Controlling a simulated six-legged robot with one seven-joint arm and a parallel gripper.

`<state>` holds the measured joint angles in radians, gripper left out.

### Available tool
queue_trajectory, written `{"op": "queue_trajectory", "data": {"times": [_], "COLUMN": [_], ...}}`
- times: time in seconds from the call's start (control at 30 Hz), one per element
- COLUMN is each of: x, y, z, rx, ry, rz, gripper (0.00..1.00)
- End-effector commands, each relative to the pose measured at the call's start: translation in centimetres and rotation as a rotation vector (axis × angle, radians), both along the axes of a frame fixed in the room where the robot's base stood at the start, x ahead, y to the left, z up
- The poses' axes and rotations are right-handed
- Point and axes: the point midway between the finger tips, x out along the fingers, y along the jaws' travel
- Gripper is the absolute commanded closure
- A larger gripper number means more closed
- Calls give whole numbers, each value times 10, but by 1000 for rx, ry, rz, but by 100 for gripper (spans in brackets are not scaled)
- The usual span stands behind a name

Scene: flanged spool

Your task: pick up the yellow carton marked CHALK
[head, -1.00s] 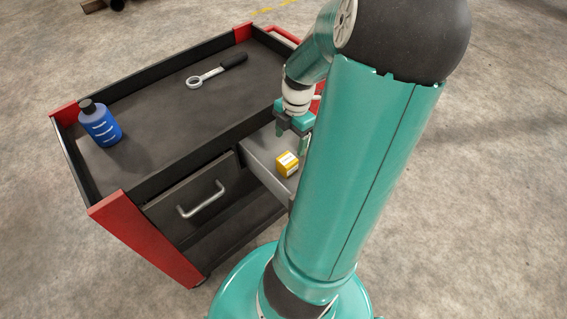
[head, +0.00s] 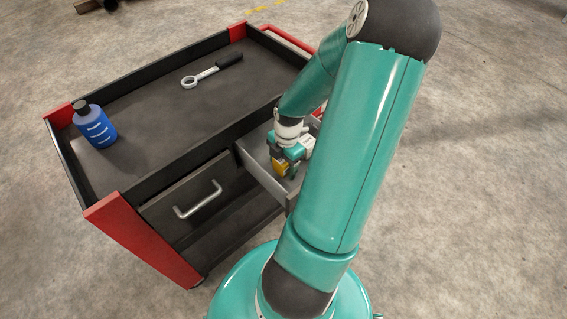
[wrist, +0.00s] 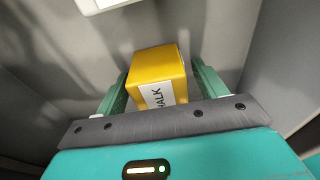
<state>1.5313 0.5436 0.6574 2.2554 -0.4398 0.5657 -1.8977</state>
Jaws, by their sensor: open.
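The yellow carton (wrist: 158,66) with a white label reading "ALK" in the wrist view sits inside an open grey drawer (head: 262,177). In the head view the carton (head: 279,167) is mostly covered by my gripper (head: 285,172). My gripper (wrist: 162,88) is open, with one green finger on each side of the carton. A narrow gap shows beside the fingers, and I cannot tell whether either one touches it. The lower part of the carton is hidden behind the gripper's dark bar in the wrist view.
The drawer walls stand close around my gripper. A tool cart (head: 120,243) with a raised rim carries a blue bottle (head: 94,128) and a wrench (head: 212,71) on top. A closed drawer with a handle (head: 198,199) is left of the open one. A white piece (wrist: 103,4) shows at the wrist view's top.

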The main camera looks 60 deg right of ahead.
Motion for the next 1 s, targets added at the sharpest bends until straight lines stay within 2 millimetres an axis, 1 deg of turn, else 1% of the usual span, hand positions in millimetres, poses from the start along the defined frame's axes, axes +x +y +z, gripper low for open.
{"op": "queue_trajectory", "data": {"times": [0.07, 0.1, 0.17, 0.3, 0.37, 0.4, 0.63, 0.77, 0.87, 0.97, 1.0], "x": [0, 0, 0, 0, 0, 0, 0, -1, 0, -1, -3], "y": [0, 0, 0, 0, 0, 0, -1, -1, -2, -2, 0], "z": [0, 0, 0, 0, 0, 1, 1, 6, 15, 31, 37], "rx": [0, 0, 0, 0, 0, 0, 0, -1, -4, -5, -4], "ry": [0, 0, 0, 0, 0, 0, 0, 1, -1, 0, 0], "rz": [-1, -1, -1, -1, -1, -1, -2, -4, -3, -4, -4], "gripper": [29, 33, 45, 72, 84, 86, 86, 86, 86, 86, 86]}}
